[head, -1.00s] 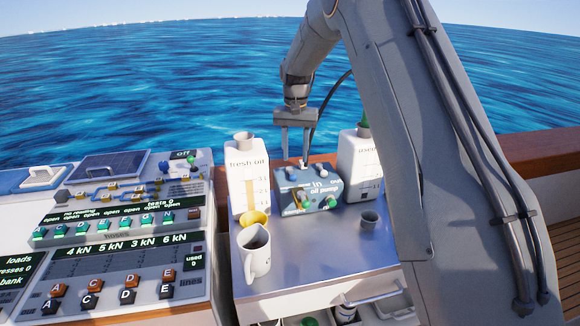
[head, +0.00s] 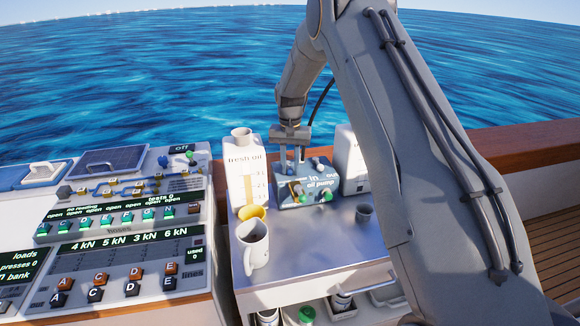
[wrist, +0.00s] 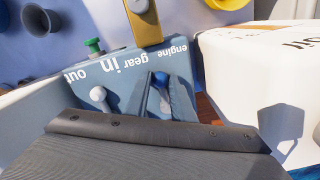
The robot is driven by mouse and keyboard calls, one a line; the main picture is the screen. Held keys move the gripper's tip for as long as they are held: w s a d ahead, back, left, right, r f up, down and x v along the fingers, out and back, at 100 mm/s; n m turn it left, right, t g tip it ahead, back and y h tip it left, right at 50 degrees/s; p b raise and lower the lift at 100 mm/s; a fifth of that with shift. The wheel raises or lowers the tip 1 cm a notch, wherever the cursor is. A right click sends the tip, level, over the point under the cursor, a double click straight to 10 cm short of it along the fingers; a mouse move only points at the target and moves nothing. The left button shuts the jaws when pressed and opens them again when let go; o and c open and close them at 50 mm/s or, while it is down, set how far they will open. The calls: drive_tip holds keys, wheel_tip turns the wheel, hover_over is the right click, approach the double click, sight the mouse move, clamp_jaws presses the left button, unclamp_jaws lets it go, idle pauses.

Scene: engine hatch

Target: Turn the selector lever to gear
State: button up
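The oil pump box (head: 316,196) is blue-grey and stands on the metal bench top. The wrist view shows its panel (wrist: 120,68) with the words engine, gear, in and out upside down. A blue knob (wrist: 160,78), apparently the selector lever's end, lies between the fingers of my gripper (wrist: 163,92). Whether they touch it I cannot tell. A white-knobbed lever (wrist: 98,94) stands by the in/out words. In the head view my gripper (head: 291,163) points down at the box's left top, fingers apart. The lever's exact setting is unclear.
The fresh oil jug (head: 244,180) stands close left of the box, and another white jug (head: 349,165) close right. A mug (head: 255,248), a yellow cup (head: 252,212) and a small grey cup (head: 364,212) stand on the bench top. The bench's front middle is clear.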

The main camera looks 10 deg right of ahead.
sight(300, 170)
clamp_jaws()
drive_tip(key=shift+d, duration=0.1)
drive_tip(key=n+b, duration=0.1)
drive_tip(key=d+n+b, duration=0.2)
drive_tip(key=n, duration=0.1)
drive_tip(key=shift+w+f, duration=0.1)
drive_tip(key=shift+w, duration=0.15)
drive_tip(key=shift+w+d+n+b, duration=0.2)
drive_tip(key=shift+d+n+b, duration=0.15)
drive_tip(key=shift+n, duration=0.5)
drive_tip(key=shift+w+d+n+b, duration=0.2)
drive_tip(key=shift+n+b, duration=0.2)
drive_tip(key=shift+n, duration=0.4)
drive_tip(key=shift+w+d+n+b, duration=0.2)
drive_tip(key=shift+d+n+b, duration=0.15)
drive_tip(key=shift+n, duration=0.5)
drive_tip(key=o, duration=0.5)
unclamp_jaws()
drive_tip(key=shift+o, duration=0.2)
drive_tip(key=shift+r, duration=0.25)
